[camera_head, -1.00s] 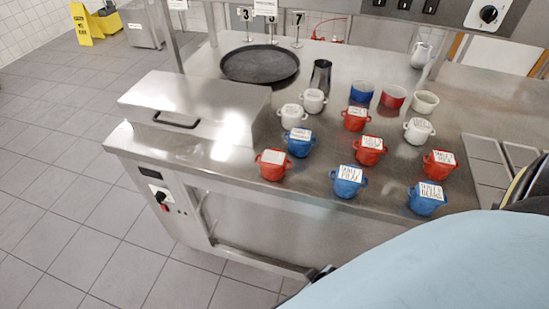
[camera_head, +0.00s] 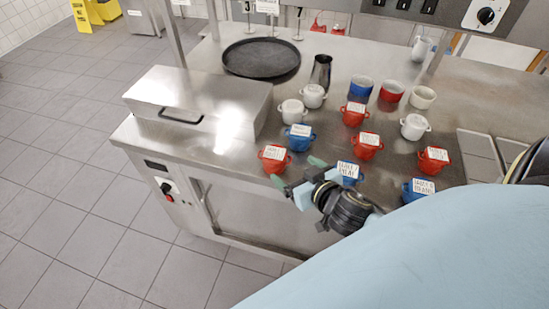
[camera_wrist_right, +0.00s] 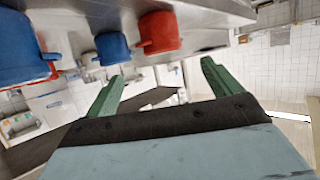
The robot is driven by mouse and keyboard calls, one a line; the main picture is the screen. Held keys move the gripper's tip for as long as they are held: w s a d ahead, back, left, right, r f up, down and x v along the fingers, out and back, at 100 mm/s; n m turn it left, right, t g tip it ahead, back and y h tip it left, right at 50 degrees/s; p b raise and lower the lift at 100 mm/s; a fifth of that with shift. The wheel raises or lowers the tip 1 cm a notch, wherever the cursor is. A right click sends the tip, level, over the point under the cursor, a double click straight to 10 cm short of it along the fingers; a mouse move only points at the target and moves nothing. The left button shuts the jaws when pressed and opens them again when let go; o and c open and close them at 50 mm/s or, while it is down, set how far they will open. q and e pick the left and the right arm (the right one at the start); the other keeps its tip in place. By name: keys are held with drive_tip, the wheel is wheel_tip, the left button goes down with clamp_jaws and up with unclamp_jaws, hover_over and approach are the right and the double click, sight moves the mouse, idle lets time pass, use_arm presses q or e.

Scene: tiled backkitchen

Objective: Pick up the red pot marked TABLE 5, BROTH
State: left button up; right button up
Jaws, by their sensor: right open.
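Several red pots with white labels stand on the steel counter: one at the front left (camera_head: 274,164), one at the back (camera_head: 353,118), one in the middle (camera_head: 366,152) and one at the right (camera_head: 431,167). The lettering is too small to read, so I cannot tell which is TABLE 5, BROTH. My right gripper (camera_head: 296,172) is open and empty at the counter's front edge, close to the front-left red pot and a blue pot. In the right wrist view a red pot (camera_wrist_right: 160,32) shows beyond the open green fingers (camera_wrist_right: 163,72). My left gripper is not in view.
Blue pots (camera_head: 298,141) and white pots (camera_head: 414,127) stand among the red ones. A front blue pot (camera_head: 348,169) is partly behind my right gripper.

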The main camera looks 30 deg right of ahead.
sight(271, 152)
drive_tip(key=x, duration=0.8)
drive_tip(key=shift+a+x, duration=0.15)
drive_tip(key=shift+x, duration=1.15)
drive_tip(key=shift+a+x, duration=0.1)
drive_tip(key=shift+x, duration=1.2)
drive_tip(key=shift+r, duration=0.1)
drive_tip(key=c, duration=1.2)
drive_tip(key=shift+w, duration=0.1)
drive_tip(key=shift+c, duration=0.3)
drive_tip(key=shift+r, duration=0.1)
